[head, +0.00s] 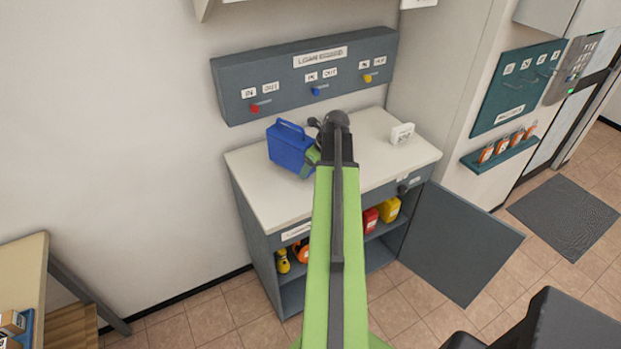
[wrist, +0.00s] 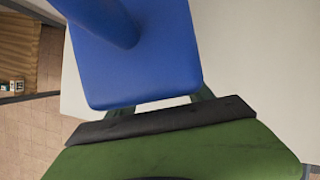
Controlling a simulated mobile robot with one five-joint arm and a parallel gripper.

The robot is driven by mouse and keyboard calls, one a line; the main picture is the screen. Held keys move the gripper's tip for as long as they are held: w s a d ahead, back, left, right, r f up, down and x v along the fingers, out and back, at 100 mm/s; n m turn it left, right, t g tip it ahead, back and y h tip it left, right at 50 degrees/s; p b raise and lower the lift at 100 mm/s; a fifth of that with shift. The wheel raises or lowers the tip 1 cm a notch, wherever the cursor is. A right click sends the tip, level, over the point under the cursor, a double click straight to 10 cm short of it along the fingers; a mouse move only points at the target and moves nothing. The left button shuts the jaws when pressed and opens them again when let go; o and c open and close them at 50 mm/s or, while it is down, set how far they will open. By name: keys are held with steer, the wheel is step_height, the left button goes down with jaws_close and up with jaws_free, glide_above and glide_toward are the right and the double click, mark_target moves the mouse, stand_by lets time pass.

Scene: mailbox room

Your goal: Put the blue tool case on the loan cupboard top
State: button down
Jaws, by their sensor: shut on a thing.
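The blue tool case (head: 290,147) is upright with its handle on top, over the left back part of the pale loan cupboard top (head: 265,198). I cannot tell whether its base rests on the surface or is just above it. My gripper (head: 312,156) is shut on the right side of the case, with my arm partly in front. In the wrist view the blue case (wrist: 125,75) fills the upper middle, and my gripper (wrist: 165,103) meets its near edge. The pale top (wrist: 255,50) shows to the right of it.
A small white sign (head: 402,133) stands on the right of the top. A grey board (head: 240,92) with coloured levers hangs behind. The cupboard door (head: 460,245) stands open to the right. Red and yellow containers (head: 390,208) sit inside. A wooden bench (head: 22,262) is at lower left.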

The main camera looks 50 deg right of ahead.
mark_target(312, 174)
step_height(312, 174, down, 4)
steer(key=b, duration=0.3)
steer(key=shift+r, duration=0.25)
steer(key=shift+f, duration=0.2)
steer(key=shift+c, duration=2)
jaws_free()
steer(key=shift+r, duration=0.1)
steer(key=p+v, duration=1.1)
steer(key=v, duration=0.1)
steer(key=shift+r, duration=0.1)
